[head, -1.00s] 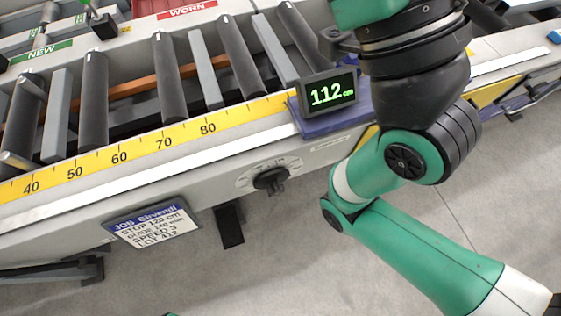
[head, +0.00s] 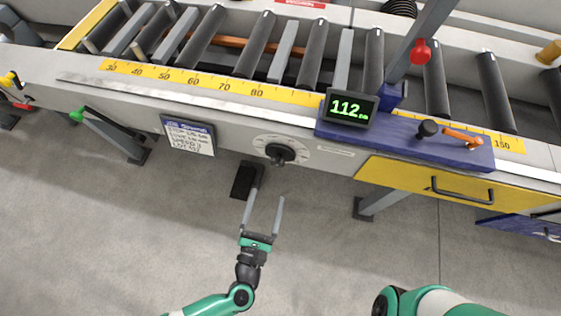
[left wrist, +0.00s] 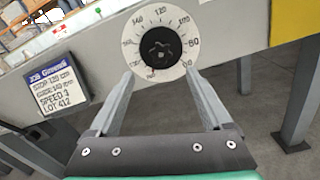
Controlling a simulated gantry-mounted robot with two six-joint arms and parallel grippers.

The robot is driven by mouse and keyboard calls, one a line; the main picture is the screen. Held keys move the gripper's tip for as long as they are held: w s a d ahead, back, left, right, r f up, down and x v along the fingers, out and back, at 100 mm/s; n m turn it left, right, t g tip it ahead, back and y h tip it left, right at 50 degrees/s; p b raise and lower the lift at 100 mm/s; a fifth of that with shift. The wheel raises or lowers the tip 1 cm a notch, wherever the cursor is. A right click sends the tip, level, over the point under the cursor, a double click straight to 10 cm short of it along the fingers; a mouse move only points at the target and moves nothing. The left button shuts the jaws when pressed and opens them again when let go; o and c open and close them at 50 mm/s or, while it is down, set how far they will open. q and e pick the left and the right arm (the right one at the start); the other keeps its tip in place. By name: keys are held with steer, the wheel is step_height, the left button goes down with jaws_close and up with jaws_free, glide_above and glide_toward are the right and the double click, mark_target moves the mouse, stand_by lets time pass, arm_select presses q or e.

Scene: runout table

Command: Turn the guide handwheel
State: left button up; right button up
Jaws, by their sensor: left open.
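The guide handwheel, a black knob (head: 281,153) on a round white dial, sits on the grey front face of the runout table. In the left wrist view the knob (left wrist: 160,46) is straight ahead, with its numbered dial around it; its setting is too small to read surely. My left gripper (head: 267,190) is open and empty, below and in front of the knob. In the left wrist view its fingertips (left wrist: 159,75) are spread toward the dial's lower left and lower right, apparently short of the knob. My right gripper is out of view.
A job card (head: 189,135) hangs left of the dial, reading guide 140 mm in the wrist view. A blue stop block (head: 400,138) with a display (head: 349,107) showing 112 sits above right. A yellow drawer (head: 430,184) is to the right.

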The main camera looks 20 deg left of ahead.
mark_target(277, 164)
arm_select(q)
steer(key=w+b, duration=0.1)
steer(key=w, duration=0.2)
steer(key=w+a, duration=0.1)
steer(key=w, duration=0.3)
steer(key=w+b, duration=0.1)
steer(key=w, duration=0.3)
steer(key=shift+a+b, duration=0.35)
steer(key=shift+a, duration=0.05)
jaws_close()
steer(key=shift+m, duration=0.3)
